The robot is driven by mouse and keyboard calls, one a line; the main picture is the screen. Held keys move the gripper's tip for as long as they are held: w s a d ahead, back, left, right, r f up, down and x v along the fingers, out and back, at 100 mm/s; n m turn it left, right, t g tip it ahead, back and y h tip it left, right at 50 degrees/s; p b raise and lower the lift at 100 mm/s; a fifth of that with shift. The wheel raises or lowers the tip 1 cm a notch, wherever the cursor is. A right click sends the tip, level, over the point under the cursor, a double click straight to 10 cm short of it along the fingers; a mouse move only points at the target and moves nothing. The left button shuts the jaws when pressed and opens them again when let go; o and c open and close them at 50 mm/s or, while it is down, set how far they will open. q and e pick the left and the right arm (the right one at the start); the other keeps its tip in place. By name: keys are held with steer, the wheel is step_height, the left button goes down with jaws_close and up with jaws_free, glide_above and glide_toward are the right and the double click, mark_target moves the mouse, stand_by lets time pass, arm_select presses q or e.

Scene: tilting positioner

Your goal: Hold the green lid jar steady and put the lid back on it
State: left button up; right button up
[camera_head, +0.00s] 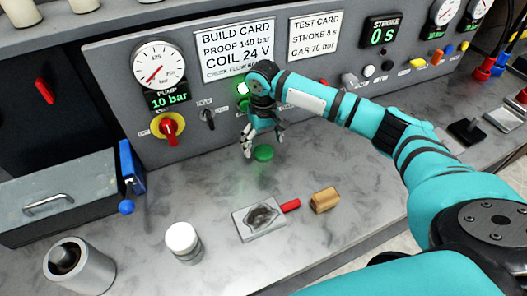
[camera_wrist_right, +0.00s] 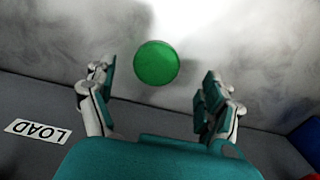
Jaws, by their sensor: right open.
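A round green lid (camera_head: 263,153) lies on the grey bench in front of the control panel. My right gripper (camera_head: 264,143) is open and points down just above and behind it, apart from it as far as I can tell. In the right wrist view the lid (camera_wrist_right: 156,63) shows as a green disc between and beyond the two spread fingers (camera_wrist_right: 160,82); nothing is held. A small jar-like container with a white top (camera_head: 183,240) stands upright nearer the front edge; no green lid is on it. My left gripper is in neither view.
A metal plate with a dark patch (camera_head: 262,217), a red-handled piece (camera_head: 290,205) and a tan block (camera_head: 325,200) lie in front of the lid. A metal cylinder (camera_head: 80,267) and a grey drawer box (camera_head: 60,195) are left. The panel (camera_head: 230,110) stands close behind.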

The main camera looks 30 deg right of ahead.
mark_target(264, 152)
steer(key=shift+d+f, duration=0.2)
steer(key=shift+f, duration=1.65)
steer(key=shift+c, duration=0.4)
steer(key=c, duration=0.8)
